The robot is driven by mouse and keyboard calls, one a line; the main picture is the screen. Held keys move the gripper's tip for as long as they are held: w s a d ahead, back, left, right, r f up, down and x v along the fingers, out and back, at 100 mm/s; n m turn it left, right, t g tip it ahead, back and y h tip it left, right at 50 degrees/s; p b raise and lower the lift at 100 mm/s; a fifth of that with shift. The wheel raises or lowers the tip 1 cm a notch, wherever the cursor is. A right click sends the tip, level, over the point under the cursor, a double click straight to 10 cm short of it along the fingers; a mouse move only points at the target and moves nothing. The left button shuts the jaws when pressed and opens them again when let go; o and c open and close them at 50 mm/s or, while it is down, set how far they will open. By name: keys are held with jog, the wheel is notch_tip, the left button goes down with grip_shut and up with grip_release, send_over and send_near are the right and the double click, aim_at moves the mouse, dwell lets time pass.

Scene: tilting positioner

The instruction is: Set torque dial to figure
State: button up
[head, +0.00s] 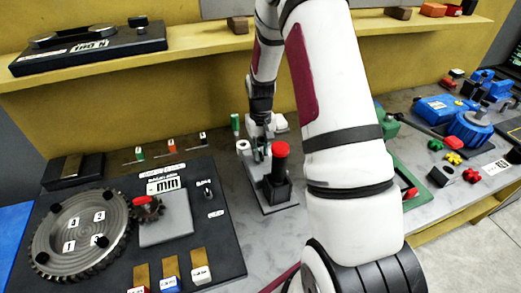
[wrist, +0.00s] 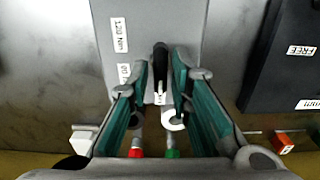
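In the wrist view, a grey plate (wrist: 180,20) carries white labels; one (wrist: 119,35) reads about 1.20 Nm and another (wrist: 124,74) is partly covered. A black lever-like piece (wrist: 160,62) with a small white mark stands over the plate; it may be the torque dial's pointer. My gripper (wrist: 161,68) is open, with a green-padded finger on either side of this piece and gaps between. In the head view, my gripper (head: 257,140) is small and partly hidden, behind a red-capped black post (head: 279,165) on a grey base. The dial figures are not readable there.
A black board (head: 225,240) with a toothed round plate (head: 80,235) lies at left. Blue machines (head: 470,128) and small red and yellow parts stand at right. A shelf (head: 190,45) runs behind. In the wrist view, a black block marked FREE (wrist: 290,50) is at right.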

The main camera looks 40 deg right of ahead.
aim_at(261, 152)
dwell(0.3)
notch_tip(261, 152, up, 12)
dwell(0.5)
dwell(0.4)
jog(key=s+a+r+t, duration=0.1)
jog(key=s+a+r, duration=0.15)
jog(key=r, duration=0.25)
jog(key=s+a+r+n+t, duration=0.1)
jog(key=s+a+r, duration=0.1)
jog(key=a+r, duration=0.25)
jog(key=s+a+r+t, duration=0.1)
jog(key=s+a+r, duration=0.2)
jog(key=r, duration=0.2)
jog(key=s+a+r+n+t, duration=0.1)
jog(key=s+a+r, duration=0.2)
jog(key=s, duration=0.4)
jog(key=s+a+r+n+t, duration=0.1)
jog(key=s+a+r, duration=0.2)
jog(key=s+a, duration=0.2)
jog(key=s, duration=0.3)
jog(key=shift+a+t+b, duration=0.15)
jog(key=shift+t+b, duration=0.15)
jog(key=shift+b, duration=0.1)
